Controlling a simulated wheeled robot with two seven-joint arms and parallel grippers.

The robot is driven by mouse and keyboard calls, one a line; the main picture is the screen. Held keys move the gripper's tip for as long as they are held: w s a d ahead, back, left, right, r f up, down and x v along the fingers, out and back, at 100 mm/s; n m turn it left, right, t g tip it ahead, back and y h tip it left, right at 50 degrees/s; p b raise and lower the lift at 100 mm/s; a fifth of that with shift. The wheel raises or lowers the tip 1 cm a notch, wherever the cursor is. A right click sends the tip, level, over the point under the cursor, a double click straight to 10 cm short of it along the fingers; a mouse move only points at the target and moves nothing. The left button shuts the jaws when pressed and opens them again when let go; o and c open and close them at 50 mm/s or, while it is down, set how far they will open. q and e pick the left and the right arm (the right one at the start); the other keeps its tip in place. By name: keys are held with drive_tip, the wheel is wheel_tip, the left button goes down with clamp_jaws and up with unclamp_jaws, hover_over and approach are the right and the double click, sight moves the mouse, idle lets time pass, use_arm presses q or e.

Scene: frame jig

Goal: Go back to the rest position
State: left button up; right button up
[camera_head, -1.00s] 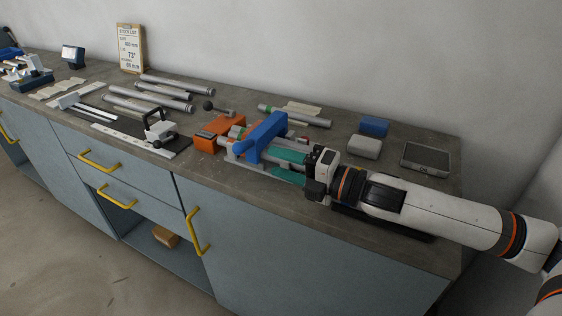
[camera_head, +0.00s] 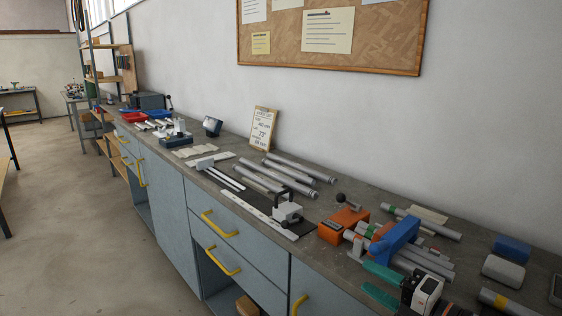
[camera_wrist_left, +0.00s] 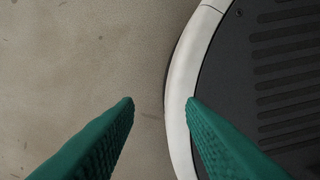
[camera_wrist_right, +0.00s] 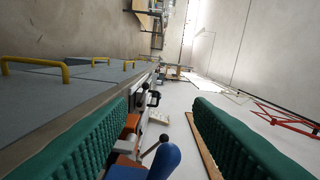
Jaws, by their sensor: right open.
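My right gripper (camera_head: 367,275) is at the bench's front edge, at the lower right of the head view. Its teal fingers are apart, in front of the blue clamp part (camera_head: 397,236) of the orange jig (camera_head: 340,226). In the right wrist view the right gripper (camera_wrist_right: 158,108) has nothing between its fingertips, and the blue part (camera_wrist_right: 166,160) shows below them. My left gripper (camera_wrist_left: 160,102) shows only in its own wrist view. Its fingers are apart and empty above the bare floor and my base.
Yellow handles (camera_head: 220,223) stick out of the bench front. The floor (camera_head: 90,240) at the left is clear.

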drive_tip(key=s+f+m+g+h, duration=0.1)
drive_tip(key=s+f+m+h, duration=0.3)
drive_tip(key=f+m, duration=0.4)
drive_tip(key=s+f+m+g+h, duration=0.1)
drive_tip(key=s+f+m+h, duration=0.3)
drive_tip(key=f+m, duration=0.35)
drive_tip(key=s+d+f+m+g+h, duration=0.2)
drive_tip(key=s+f+m+g, duration=0.25)
drive_tip(key=s, duration=0.45)
drive_tip(key=s+d+f+m+g+h, duration=0.1)
drive_tip(key=s+d+f+m+g, duration=0.25)
drive_tip(key=s+f+m, duration=0.4)
wheel_tip(320, 180, down, 22)
drive_tip(key=s+a+n+g+p, duration=0.1)
drive_tip(key=s+n+p, duration=0.1)
use_arm(q)
drive_tip(key=r, duration=0.1)
drive_tip(key=d+r+p, duration=0.1)
drive_tip(key=r, duration=0.1)
drive_tip(key=d+r+p, duration=0.1)
drive_tip(key=shift+d+r, duration=0.15)
drive_tip(key=shift+d, duration=0.1)
use_arm(e)
drive_tip(key=s+d+f+g, duration=0.1)
drive_tip(key=s+d+f, duration=0.2)
drive_tip(key=s+f, duration=1.2)
drive_tip(key=shift+s, duration=0.9)
